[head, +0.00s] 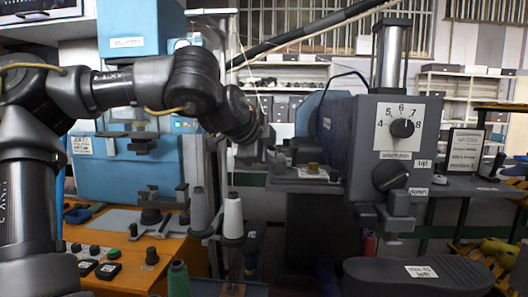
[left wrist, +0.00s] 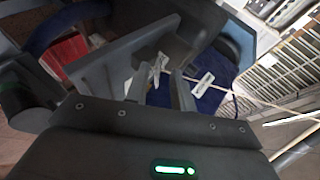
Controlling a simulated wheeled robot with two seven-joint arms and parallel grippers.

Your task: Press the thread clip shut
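My left gripper (head: 270,152) reaches in from the left to the grey machine's (head: 364,140) work plate, beside a small brass-coloured part (head: 312,167). In the left wrist view its two grey fingers (left wrist: 160,82) stand apart with a gap between them. A small pale piece (left wrist: 158,64), which may be the thread clip, shows in line with that gap; I cannot tell whether a finger touches it. Whether the clip is open or shut is too small to tell. My right gripper is in neither view.
A white thread cone (head: 233,215) and a grey one (head: 199,210) stand below my left forearm. An orange bench (head: 130,272) with small tools is at the lower left. The machine's dial panel and column rise right of the gripper. Shelves (head: 460,95) stand behind.

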